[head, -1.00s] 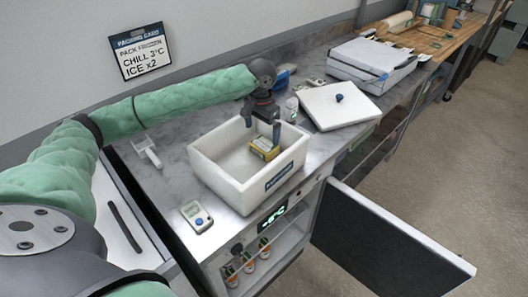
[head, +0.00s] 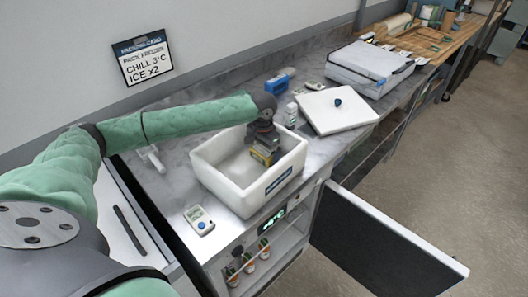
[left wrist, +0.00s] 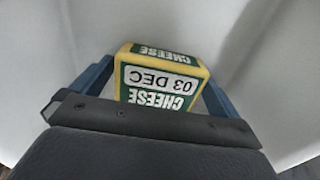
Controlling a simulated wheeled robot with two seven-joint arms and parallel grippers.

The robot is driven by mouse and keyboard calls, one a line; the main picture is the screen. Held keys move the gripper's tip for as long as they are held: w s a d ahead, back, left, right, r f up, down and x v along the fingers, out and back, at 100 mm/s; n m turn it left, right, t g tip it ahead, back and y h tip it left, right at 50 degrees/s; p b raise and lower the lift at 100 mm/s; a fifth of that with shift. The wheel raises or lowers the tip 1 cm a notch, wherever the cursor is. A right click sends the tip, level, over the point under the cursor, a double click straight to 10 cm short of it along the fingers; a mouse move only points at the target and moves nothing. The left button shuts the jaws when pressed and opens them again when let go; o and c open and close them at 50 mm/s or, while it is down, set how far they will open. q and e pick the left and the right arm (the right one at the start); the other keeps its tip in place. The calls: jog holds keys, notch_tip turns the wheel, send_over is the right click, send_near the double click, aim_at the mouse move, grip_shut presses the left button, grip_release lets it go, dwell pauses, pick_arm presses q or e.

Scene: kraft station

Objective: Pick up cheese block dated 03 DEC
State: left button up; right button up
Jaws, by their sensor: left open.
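The cheese block (left wrist: 163,78) is yellow with a green and white label reading CHEESE and 03 DEC, seen upside down in the left wrist view. It lies inside the white foam box (head: 218,188) on the counter, where it shows as a small yellow patch (head: 262,155) in the head view. My left gripper (head: 264,157) reaches down into the box. Its blue fingers stand open on either side of the cheese block; whether they touch it I cannot tell. My right gripper is not in view.
The box's white lid (head: 338,108) lies on the counter behind it to the right. A small white device (head: 199,220) sits in front. The fridge door (head: 385,245) hangs open at the right. A wall card (head: 142,60) reads CHILL 3°C, ICE x2.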

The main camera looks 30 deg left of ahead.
pick_arm(q)
jog(key=c, duration=0.9)
jog(key=shift+c, duration=0.2)
